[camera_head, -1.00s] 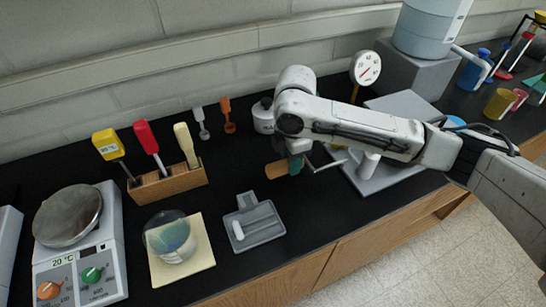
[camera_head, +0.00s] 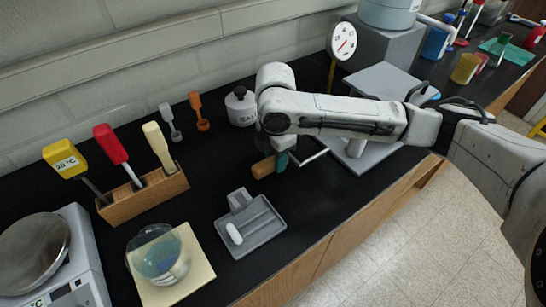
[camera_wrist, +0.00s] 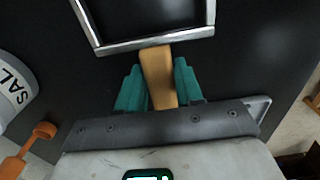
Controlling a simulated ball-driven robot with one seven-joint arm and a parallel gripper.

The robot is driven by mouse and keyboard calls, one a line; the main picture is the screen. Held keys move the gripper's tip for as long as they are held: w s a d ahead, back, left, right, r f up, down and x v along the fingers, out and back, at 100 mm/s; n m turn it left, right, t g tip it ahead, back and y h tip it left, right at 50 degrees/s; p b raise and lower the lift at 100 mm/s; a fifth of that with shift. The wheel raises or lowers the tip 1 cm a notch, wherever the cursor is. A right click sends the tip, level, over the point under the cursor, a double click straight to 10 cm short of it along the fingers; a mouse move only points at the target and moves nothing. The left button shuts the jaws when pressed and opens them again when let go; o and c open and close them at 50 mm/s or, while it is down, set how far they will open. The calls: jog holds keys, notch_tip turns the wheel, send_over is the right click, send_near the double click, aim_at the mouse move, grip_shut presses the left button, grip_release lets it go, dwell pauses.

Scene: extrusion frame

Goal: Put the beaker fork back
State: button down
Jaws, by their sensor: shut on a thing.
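The beaker fork has a wooden handle (camera_head: 263,168) and a thin metal fork end (camera_head: 313,158). My gripper (camera_head: 282,161) has its teal fingers shut on the handle above the black bench. In the wrist view the wooden handle (camera_wrist: 158,75) sits between the teal fingers, with the squared metal frame (camera_wrist: 150,42) beyond it and dark bench showing through. The handle's butt end sticks out to the left of the fingers in the head view. I cannot tell the exact height above the bench.
A grey tray (camera_head: 265,238) with a white piece lies in front. A wooden block (camera_head: 140,197) holds yellow, red and cream-handled tools. A round glass vessel (camera_head: 160,258) sits on a cream pad. The salt bottle (camera_head: 241,107) is behind, and a dial gauge (camera_head: 342,42) stands right.

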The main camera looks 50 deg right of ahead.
jog(key=shift+f, duration=0.2)
jog(key=c, duration=0.7)
grip_release()
jog(key=shift+c, duration=0.2)
jog(key=shift+r, duration=0.1)
notch_tip(320, 180, up, 12)
jog(key=b, duration=0.1)
